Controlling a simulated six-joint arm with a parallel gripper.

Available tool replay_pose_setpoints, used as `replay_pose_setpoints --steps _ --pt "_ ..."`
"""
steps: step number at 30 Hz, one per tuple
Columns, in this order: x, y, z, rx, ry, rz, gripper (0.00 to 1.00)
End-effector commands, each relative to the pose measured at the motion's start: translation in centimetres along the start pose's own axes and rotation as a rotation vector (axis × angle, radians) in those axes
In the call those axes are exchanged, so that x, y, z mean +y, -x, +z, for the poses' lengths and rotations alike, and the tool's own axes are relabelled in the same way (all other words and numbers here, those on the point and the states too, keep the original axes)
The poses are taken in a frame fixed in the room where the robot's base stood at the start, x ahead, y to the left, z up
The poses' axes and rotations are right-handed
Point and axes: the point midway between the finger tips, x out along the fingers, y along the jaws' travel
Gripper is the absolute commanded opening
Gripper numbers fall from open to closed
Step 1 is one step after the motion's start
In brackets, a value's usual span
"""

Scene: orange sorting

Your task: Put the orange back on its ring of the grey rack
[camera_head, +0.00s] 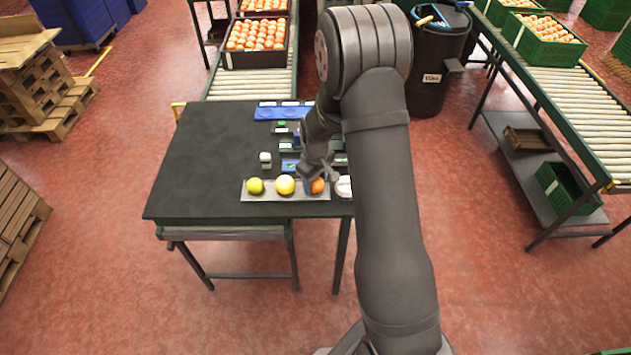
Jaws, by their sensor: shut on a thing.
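The orange (317,186) is at the right end of the grey rack (265,197), near the front edge of the dark table. My gripper (318,177) reaches down from above and is shut on the orange, partly covering it. I cannot tell whether the orange touches its ring or hangs just above it.
A white object (344,187) lies right of the rack, partly behind my arm. A small white item (265,157), a blue tray (283,113) and several small items stand farther back. The table's left half (200,160) is clear.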

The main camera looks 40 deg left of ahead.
Motion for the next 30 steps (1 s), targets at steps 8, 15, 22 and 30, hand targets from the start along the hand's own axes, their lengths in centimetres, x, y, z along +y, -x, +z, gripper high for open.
replay_pose_setpoints --steps 8,15,22,30 --pt "0.0 -0.3 0.0 0.000 0.000 0.000 0.61" --pt "0.0 -0.2 0.0 0.000 0.000 0.000 0.71" --pt "0.1 0.8 -0.1 0.003 0.000 0.002 0.71" --pt "0.1 5.9 -0.1 0.004 0.000 0.003 0.71"
